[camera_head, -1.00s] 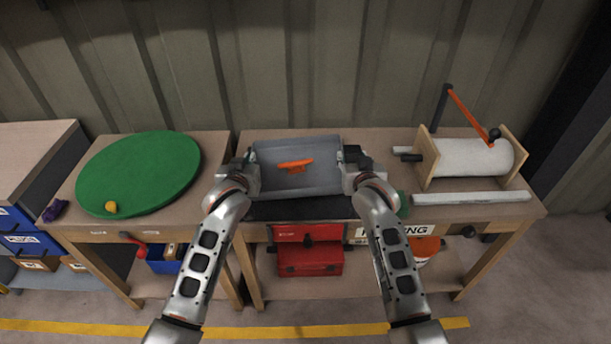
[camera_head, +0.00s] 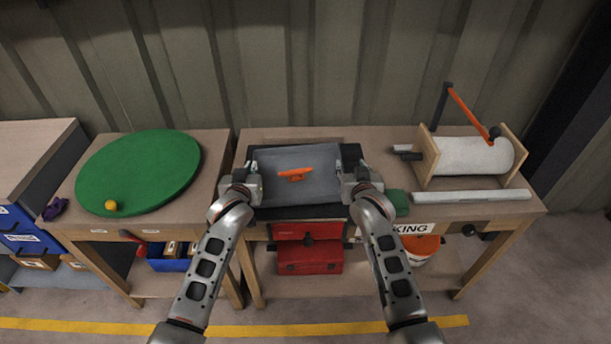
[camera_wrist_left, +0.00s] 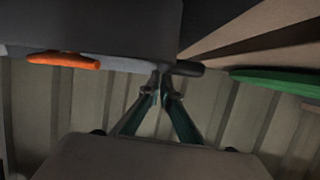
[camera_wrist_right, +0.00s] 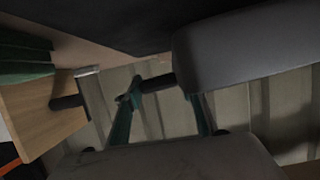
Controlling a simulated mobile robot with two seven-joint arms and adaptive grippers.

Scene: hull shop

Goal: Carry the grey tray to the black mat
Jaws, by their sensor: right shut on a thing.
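The grey tray (camera_head: 300,194) carries an orange cleat-like piece (camera_head: 295,175) and is level in the head view, over the black mat (camera_head: 350,153). Mat shows behind it, at its right and along its front; whether the tray touches it I cannot tell. My left gripper (camera_head: 252,177) is at the tray's left side, its fingers closed together at a dark handle (camera_wrist_left: 187,68) in the left wrist view. My right gripper (camera_head: 350,176) is shut on the right handle (camera_wrist_right: 157,83). The tray hides most of the mat.
A green round board (camera_head: 140,172) with a yellow ball (camera_head: 111,205) is on the left table. At right stand a white roller with an orange crank (camera_head: 468,157) and a pale bar (camera_head: 470,196). A green block (camera_head: 398,202) lies close to my right gripper. A wall rises behind.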

